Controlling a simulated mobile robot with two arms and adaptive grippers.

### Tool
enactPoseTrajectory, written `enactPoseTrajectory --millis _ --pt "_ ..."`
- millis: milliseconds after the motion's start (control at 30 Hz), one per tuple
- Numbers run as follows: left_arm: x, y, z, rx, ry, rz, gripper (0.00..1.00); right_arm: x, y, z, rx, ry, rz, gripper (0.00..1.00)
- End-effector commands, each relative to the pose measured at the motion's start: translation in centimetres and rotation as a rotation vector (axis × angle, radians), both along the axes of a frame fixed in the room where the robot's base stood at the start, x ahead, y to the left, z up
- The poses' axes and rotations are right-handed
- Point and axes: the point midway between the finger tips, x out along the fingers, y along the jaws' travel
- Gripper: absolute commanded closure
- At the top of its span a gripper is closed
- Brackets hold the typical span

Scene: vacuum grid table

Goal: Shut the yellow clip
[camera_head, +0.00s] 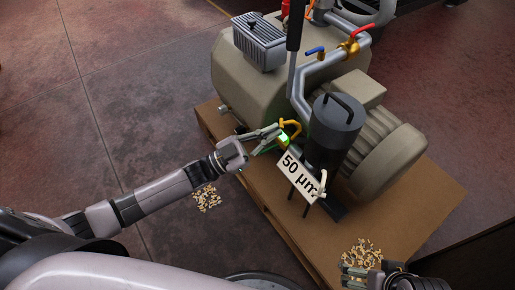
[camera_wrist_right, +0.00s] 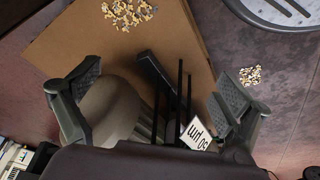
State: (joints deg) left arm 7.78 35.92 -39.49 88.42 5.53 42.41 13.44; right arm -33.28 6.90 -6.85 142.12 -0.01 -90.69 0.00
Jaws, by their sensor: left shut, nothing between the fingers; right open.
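The yellow clip (camera_head: 291,125) is on the left side of the black canister, and a green part (camera_head: 284,138) glows just below it. My left gripper (camera_head: 276,138) is shut and empty, with its fingertips right at the clip and green part. I cannot tell whether they touch, and the fingers partly hide the area. My right gripper (camera_head: 370,268) is at the bottom right of the head view, away from the clip. In the right wrist view its fingers (camera_wrist_right: 155,105) are wide apart with nothing gripped. The clip does not show there.
The black canister (camera_head: 335,125) stands on thin legs beside a beige machine (camera_head: 240,88) with pipes. A white "50 µm" sign (camera_head: 297,174) hangs in front. Cardboard (camera_head: 430,205) lies beneath, with pale scraps (camera_head: 362,252) on it. More scraps (camera_head: 206,197) lie on the floor.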

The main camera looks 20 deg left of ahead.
Motion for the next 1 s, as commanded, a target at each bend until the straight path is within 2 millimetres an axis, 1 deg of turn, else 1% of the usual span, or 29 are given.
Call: enactPoseTrajectory --millis 33,67,100,300,400,600,800,1000 --pt "0.0 -0.1 0.4 0.016 0.004 0.000 1.00 0.0 0.0 0.7 0.000 -0.001 0.000 0.04" --pt "0.1 -0.2 0.4 0.024 0.007 0.001 1.00 0.1 0.0 0.6 0.000 0.000 0.000 0.04" --pt "0.1 -0.2 0.5 0.036 0.011 0.000 1.00 0.3 0.1 0.1 0.000 0.005 0.000 0.04" --pt "0.2 -0.8 0.8 0.096 0.026 -0.001 1.00 1.4 0.3 -4.6 -0.001 0.030 0.003 0.04" --pt "0.2 -1.0 1.0 0.128 0.033 0.000 1.00 1.6 0.4 -6.6 -0.001 0.040 0.005 0.04" --pt "0.4 -1.5 1.2 0.127 0.035 0.001 1.00 1.6 0.5 -10.1 -0.001 0.056 0.008 0.04" --pt "0.5 -1.9 1.3 0.125 0.033 0.000 1.00 1.3 0.5 -12.4 -0.002 0.067 0.010 0.04" --pt "0.5 -2.1 1.3 0.126 0.032 0.000 1.00 1.0 0.4 -13.7 -0.003 0.072 0.012 0.04"
